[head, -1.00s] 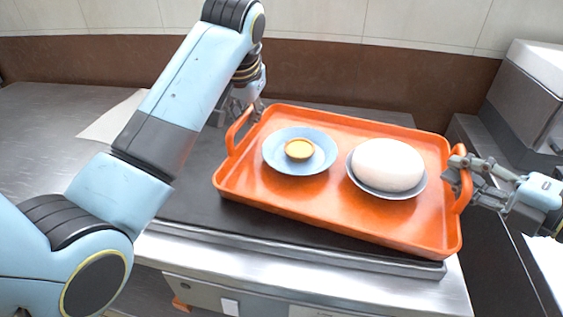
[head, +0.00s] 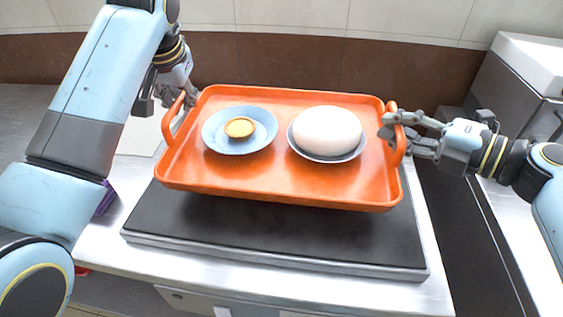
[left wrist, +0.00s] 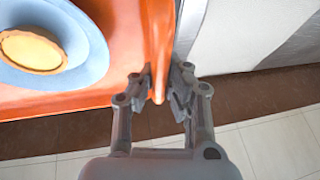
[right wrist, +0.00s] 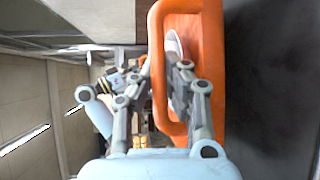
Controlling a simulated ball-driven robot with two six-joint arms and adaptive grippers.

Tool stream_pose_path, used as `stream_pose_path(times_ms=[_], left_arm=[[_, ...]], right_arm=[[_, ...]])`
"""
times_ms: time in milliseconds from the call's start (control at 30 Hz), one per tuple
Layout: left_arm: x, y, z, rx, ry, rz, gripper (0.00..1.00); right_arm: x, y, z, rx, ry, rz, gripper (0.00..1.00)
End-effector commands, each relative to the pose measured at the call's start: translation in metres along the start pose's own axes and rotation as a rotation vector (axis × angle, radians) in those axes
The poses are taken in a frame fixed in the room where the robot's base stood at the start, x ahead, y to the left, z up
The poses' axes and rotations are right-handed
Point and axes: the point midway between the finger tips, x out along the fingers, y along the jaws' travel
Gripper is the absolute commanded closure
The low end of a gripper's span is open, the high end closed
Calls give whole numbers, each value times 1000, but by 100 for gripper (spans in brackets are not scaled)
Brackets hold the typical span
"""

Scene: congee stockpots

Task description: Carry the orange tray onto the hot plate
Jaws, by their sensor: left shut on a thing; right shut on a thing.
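The orange tray (head: 285,180) is held up above the black hot plate (head: 290,238) in the head view, over its back part. A blue plate (head: 214,131) with a small yellow tart (head: 240,128) sits on the tray's left half. A large white bun (head: 326,130) on a grey-blue plate (head: 330,158) sits on its right half. My left gripper (head: 184,98) is shut on the tray's left handle, also visible in the left wrist view (left wrist: 160,88). My right gripper (head: 392,130) is shut on the right handle, also visible in the right wrist view (right wrist: 163,75).
The hot plate stands on a steel counter (head: 130,262). A white sheet (head: 138,135) lies at the left behind. A purple object (head: 106,198) is partly hidden by my left arm. A grey appliance (head: 525,80) stands at the back right.

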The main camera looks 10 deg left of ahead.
Motion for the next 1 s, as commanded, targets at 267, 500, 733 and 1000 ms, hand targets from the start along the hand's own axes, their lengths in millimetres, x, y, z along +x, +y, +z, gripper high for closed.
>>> stream_pose_path(times_ms=[267, 500, 733, 1000], left_arm=[[6, -1, 2, 1, -1, -6, 100], [19, 2, 9, 2, -3, -6, 100], [35, 5, 16, 2, -7, -7, 100], [42, 7, 20, 3, -11, -6, 80]], right_arm=[[0, -5, 1, -4, -3, 0, 100], [2, -20, -2, -2, -3, -1, 100], [5, -38, -4, 1, -2, -3, 100], [6, -46, -6, 4, -1, -6, 79]])
